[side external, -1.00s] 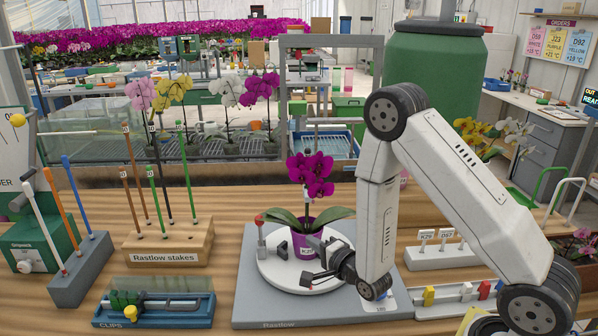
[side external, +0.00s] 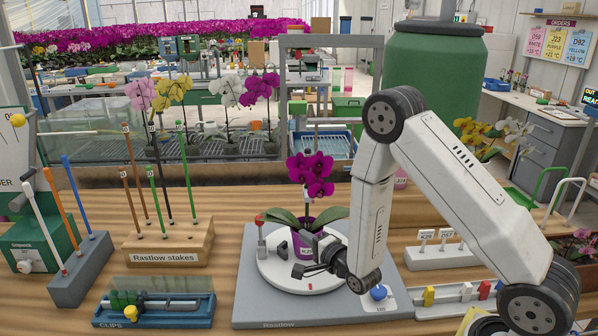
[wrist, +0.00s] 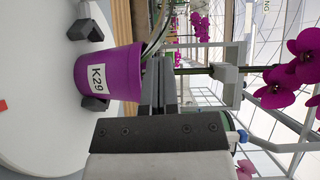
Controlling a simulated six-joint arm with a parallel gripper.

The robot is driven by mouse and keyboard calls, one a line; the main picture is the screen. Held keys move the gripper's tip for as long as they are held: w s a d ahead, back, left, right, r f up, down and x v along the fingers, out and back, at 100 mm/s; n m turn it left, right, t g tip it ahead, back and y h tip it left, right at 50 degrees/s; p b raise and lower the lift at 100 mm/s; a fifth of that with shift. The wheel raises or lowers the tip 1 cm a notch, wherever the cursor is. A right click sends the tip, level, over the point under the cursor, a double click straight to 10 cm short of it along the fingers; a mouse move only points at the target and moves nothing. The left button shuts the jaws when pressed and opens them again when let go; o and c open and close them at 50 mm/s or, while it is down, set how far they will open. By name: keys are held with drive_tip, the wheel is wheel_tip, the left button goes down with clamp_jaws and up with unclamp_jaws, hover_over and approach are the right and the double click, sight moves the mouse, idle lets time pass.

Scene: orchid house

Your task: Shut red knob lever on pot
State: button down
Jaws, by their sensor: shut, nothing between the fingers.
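The purple pot (side external: 303,243) holds a magenta orchid and stands on a round white turntable (side external: 272,277). The lever with a red knob (side external: 260,221) stands upright on a grey post at the turntable's left side, left of the pot.
A dark clamp block (side external: 283,250) sits beside the pot. A blue button (side external: 378,292) is at the base's right. The Rastlow stakes block (side external: 168,245) and clips tray (side external: 153,309) stand to the left. Orchid leaves (side external: 283,217) spread just above the pot and lever.

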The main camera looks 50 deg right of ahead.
sight(260, 231)
drive_tip(key=w+a, duration=0.1)
drive_tip(key=w, duration=0.9)
drive_tip(key=shift+w+f, duration=0.15)
drive_tip(key=shift+f, duration=0.1)
drive_tip(key=shift+a, duration=0.1)
